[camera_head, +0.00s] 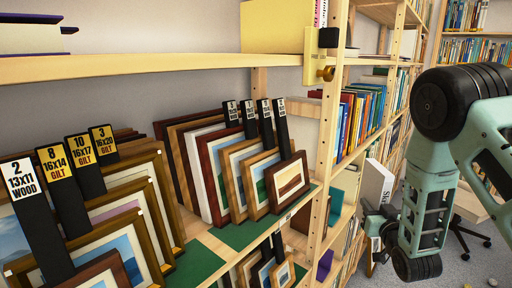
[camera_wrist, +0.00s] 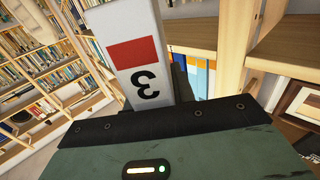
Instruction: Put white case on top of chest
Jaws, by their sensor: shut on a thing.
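The white case (camera_head: 378,183) is a tall narrow box with dark lettering on one side. In the wrist view the white case (camera_wrist: 130,55) shows a red block and a "3", which reads upside down. My gripper (camera_head: 376,214) is shut on the case's lower end, in front of the shelving at the right. The fingertips are mostly hidden behind the case and the wrist. I cannot make out a chest in either view.
A wooden shelf (camera_head: 120,66) with framed prints (camera_head: 287,183) below fills the left side. Bookshelves (camera_head: 365,120) stand close behind my gripper. A pale flat-topped object (camera_head: 476,204) and a dark wheeled base (camera_head: 468,232) are at the right, partly behind my arm.

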